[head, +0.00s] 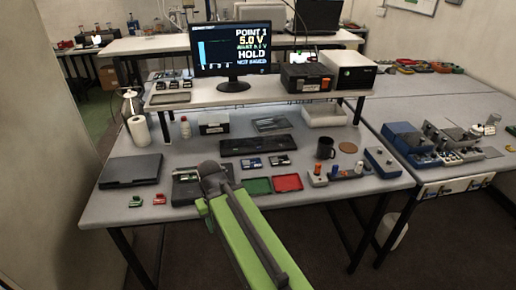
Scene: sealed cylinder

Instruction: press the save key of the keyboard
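The black keyboard (256,145) lies on the grey bench, in front of the raised shelf. Its single keys are too small to tell apart, so I cannot pick out the save key. The monitor (231,49) on the shelf reads "POINT 1", "5.0 V", "HOLD" and what looks like "NOT SAVED". My green arm reaches in from the bottom. Its dark end, with my gripper (211,178), is in front of and left of the keyboard, apart from it in the picture. The fingers cannot be made out.
A green tray (257,186) and a red tray (288,182) lie right of my arm's end. Small modules (279,160) lie just in front of the keyboard. A black mug (325,148) stands right of it. A closed laptop (131,171) lies at left.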

